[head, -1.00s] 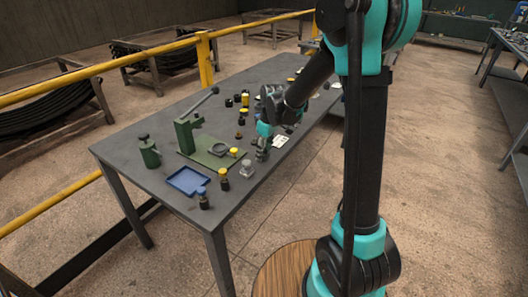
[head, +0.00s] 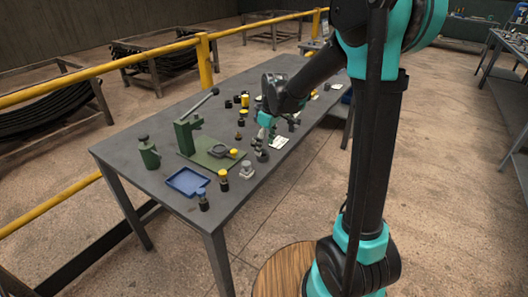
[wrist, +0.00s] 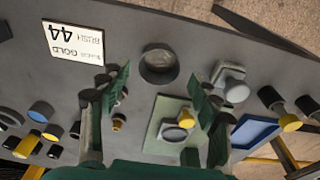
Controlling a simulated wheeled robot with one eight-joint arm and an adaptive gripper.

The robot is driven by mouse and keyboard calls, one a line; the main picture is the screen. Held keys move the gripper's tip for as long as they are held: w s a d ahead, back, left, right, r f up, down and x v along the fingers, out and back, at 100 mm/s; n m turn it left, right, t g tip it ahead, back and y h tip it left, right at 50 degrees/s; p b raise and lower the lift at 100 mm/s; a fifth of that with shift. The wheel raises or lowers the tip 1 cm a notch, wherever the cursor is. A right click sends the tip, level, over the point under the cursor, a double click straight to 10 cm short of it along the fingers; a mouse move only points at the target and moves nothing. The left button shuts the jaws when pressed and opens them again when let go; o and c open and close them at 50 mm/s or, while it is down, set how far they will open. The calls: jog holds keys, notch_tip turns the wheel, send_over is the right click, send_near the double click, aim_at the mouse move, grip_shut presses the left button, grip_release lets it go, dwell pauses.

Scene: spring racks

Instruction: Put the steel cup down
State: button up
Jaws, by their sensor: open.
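The steel cup (wrist: 159,64) is a dark grey round cup with an open top. It stands upright on the grey table, and in the head view the cup (head: 262,156) is near the table's front edge. My gripper (head: 268,137) is open and empty, above the cup and a little behind it in the head view. In the wrist view the two green-padded fingers of my gripper (wrist: 162,85) are spread wide, with clear space between them. The cup shows just past the fingertips, apart from both.
A white printed card (wrist: 73,43) lies beside the cup. A grey metal block (head: 246,171), a green press (head: 190,137) on its base plate, a blue tray (head: 174,178) and a green can (head: 148,153) stand towards the left. Several black and yellow pieces lie about the table.

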aim_at(268, 158)
notch_tip(268, 158, up, 8)
jog(key=d+f, duration=0.1)
jog(key=s+d+f+m+t, duration=0.1)
jog(key=s+d+f+m, duration=0.2)
jog(key=s, duration=0.4)
jog(key=s+d+f+m+t+h, duration=0.1)
jog(key=s+d+f+m, duration=0.3)
jog(key=s+d, duration=0.3)
jog(key=s+d+f+m+t, duration=0.1)
jog(key=s+d+f+m, duration=0.3)
jog(key=s+d, duration=0.3)
jog(key=shift+s+f, duration=0.45)
jog(key=shift+s, duration=0.15)
